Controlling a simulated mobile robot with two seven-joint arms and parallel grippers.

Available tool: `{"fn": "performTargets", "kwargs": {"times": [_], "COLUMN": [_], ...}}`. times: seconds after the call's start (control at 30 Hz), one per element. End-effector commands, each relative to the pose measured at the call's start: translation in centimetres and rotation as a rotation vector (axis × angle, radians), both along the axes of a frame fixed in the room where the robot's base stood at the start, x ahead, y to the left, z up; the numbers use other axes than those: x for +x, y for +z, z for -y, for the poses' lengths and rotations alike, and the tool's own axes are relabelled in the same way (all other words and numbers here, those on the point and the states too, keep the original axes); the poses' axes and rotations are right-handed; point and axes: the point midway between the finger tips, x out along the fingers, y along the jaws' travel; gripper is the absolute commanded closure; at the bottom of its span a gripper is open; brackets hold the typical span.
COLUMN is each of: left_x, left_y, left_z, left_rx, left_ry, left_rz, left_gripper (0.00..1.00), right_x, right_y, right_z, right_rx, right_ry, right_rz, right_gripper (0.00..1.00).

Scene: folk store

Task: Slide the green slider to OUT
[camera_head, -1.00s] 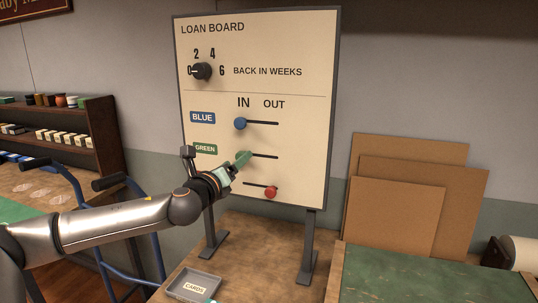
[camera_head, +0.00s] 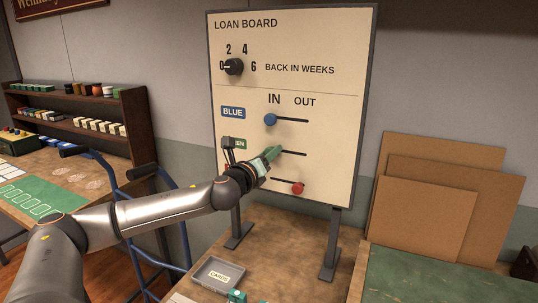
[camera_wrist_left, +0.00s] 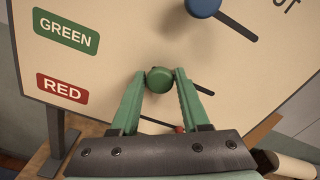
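The cream loan board (camera_head: 330,120) stands upright with sliders for blue, green and red. The green slider knob (camera_wrist_left: 159,80) sits at the left, IN end of its slot, with bare slot to its right in the left wrist view. My right gripper is not in view.
The blue knob (camera_head: 270,119) is above, at the IN end. The red knob (camera_head: 297,187) is below, at the right end of its slot. Cardboard sheets (camera_head: 430,215) lean at the right.

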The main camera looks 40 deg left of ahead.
Motion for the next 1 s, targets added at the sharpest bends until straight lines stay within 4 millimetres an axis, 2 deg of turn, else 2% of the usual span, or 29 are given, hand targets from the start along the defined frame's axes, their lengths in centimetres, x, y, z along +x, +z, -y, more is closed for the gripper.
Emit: {"fn": "performTargets", "kwargs": {"times": [0.03, 0.23, 0.57, 1.0], "left_x": [0.0, 0.0, 0.1, 0.9], "left_y": [0.0, 0.0, 0.1, 0.1], "left_z": [0.0, 0.0, 0.2, 2.7], "left_rx": [0.000, 0.000, -0.001, -0.003], "left_ry": [0.000, 0.000, -0.001, -0.003], "left_rz": [0.000, 0.000, -0.001, 0.000], "left_gripper": [0.61, 0.83, 0.83, 0.83], "right_x": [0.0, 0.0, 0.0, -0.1], "right_y": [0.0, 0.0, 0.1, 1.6], "right_z": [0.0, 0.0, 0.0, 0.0], "right_rx": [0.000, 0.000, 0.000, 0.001], "right_ry": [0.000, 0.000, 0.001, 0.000], "right_rz": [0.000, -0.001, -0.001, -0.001], "right_gripper": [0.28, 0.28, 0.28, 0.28]}}
